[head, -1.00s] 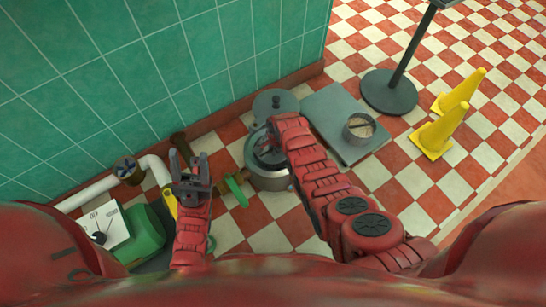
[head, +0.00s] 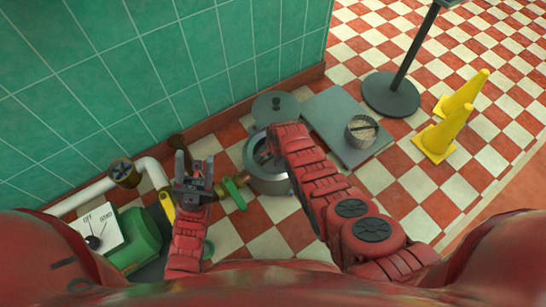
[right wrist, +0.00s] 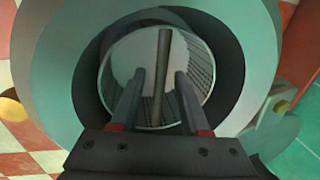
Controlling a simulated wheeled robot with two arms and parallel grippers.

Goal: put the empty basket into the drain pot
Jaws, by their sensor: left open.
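The drain pot (head: 269,182) is a round grey metal pot standing on the checkered floor. A mesh-walled basket (right wrist: 197,75) with a pale, bare bottom and a bar handle (right wrist: 164,50) is inside the pot's rim (right wrist: 226,85) in the right wrist view. Whether it rests on the pot's bottom I cannot tell. My right gripper (right wrist: 161,73) points into the pot, its fingers apart on either side of the handle with gaps showing. In the head view my right arm hides most of the basket. My left gripper (head: 194,160) is open and empty, left of the pot.
A green-handled valve (head: 234,192) sticks out left of the pot. A lid (head: 276,106) lies behind it. Another basket (head: 361,134) with pale contents stands on a grey plate (head: 335,110). A green dial box (head: 135,238), stanchion base (head: 390,94) and yellow cones (head: 441,135) stand around.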

